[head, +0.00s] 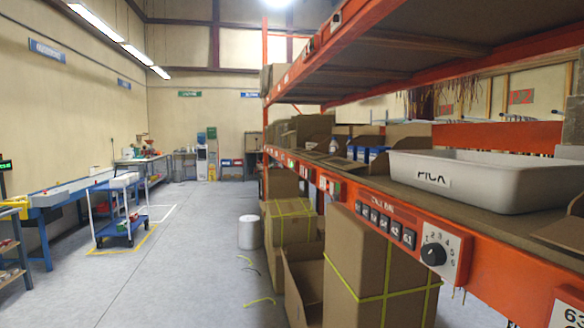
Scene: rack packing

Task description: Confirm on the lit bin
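A pale grey bin (510,188) with a "PICK" label (433,177) stands on the orange rack's middle shelf at the right. Below it, the orange beam (480,262) carries a row of small dark numbered buttons (386,221) under the words "CALL BIN". To their right is a white plate with a black rotary knob (433,254) and printed numbers. Small label units (330,187) run farther along the beam, too small to read. I cannot tell a lit lamp on any bin. Neither of my grippers is in view.
Strapped cardboard boxes (372,268) stand under the shelf, and open cartons (310,130) sit farther along it. A blue cart (122,228) stands at left beside a long bench (75,188). A white drum (248,232) is near the rack. The grey aisle floor (190,270) is mostly clear.

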